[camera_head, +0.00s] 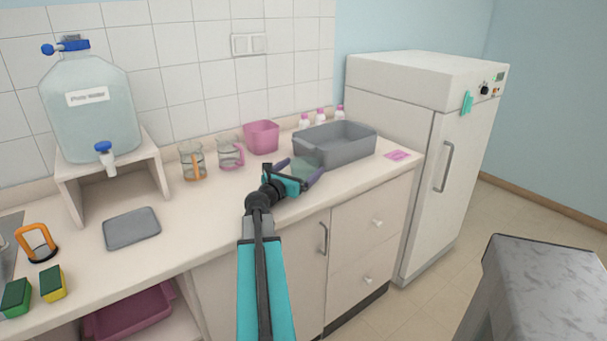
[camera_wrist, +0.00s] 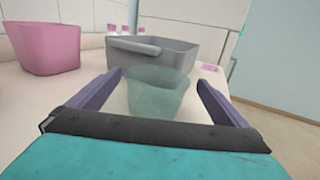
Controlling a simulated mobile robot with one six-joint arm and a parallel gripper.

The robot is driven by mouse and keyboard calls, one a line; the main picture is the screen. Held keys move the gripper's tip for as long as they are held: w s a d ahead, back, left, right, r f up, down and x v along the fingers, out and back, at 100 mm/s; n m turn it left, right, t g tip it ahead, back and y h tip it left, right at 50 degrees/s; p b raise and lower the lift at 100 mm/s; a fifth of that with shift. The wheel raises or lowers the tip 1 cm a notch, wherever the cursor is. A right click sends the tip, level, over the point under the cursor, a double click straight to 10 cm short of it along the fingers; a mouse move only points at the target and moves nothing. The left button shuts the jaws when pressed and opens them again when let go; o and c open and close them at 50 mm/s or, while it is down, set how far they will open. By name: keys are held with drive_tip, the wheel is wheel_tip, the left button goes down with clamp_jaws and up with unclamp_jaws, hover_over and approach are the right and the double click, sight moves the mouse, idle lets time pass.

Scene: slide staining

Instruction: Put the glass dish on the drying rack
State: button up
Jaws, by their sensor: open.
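The glass dish (camera_wrist: 157,93) is a translucent greenish cup shape, standing upright on the counter in front of the grey basin. It shows faintly in the head view (camera_head: 304,166). My gripper (camera_head: 299,169) is open, with one purple finger on each side of the dish; in the wrist view (camera_wrist: 159,80) there is a gap beside each finger. I cannot make out a drying rack in either view.
The grey basin (camera_head: 354,151) stands just behind the dish, and a pink container (camera_head: 262,137) stands left of it. Two glass jugs (camera_head: 192,162) stand farther left. A flat grey mat (camera_head: 132,228) lies near the water-tank stand (camera_head: 68,178). Pink items (camera_head: 397,155) lie near the counter's right end.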

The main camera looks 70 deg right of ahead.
sight(311, 159)
drive_tip(key=shift+s+d, duration=0.1)
drive_tip(key=shift+d, duration=0.7)
drive_tip(key=shift+d, duration=0.1)
drive_tip(key=shift+s+d+p, duration=0.15)
drive_tip(key=shift+d+p, duration=0.1)
drive_tip(key=shift+d, duration=1)
drive_tip(key=shift+s+d+p, duration=0.1)
drive_tip(key=shift+d+p, duration=0.1)
drive_tip(key=shift+d, duration=1.05)
drive_tip(key=c, duration=1.2)
drive_tip(key=shift+o, duration=0.2)
drive_tip(key=shift+r, duration=0.15)
wheel_tip(311, 159, up, 10)
drive_tip(key=shift+p, duration=0.3)
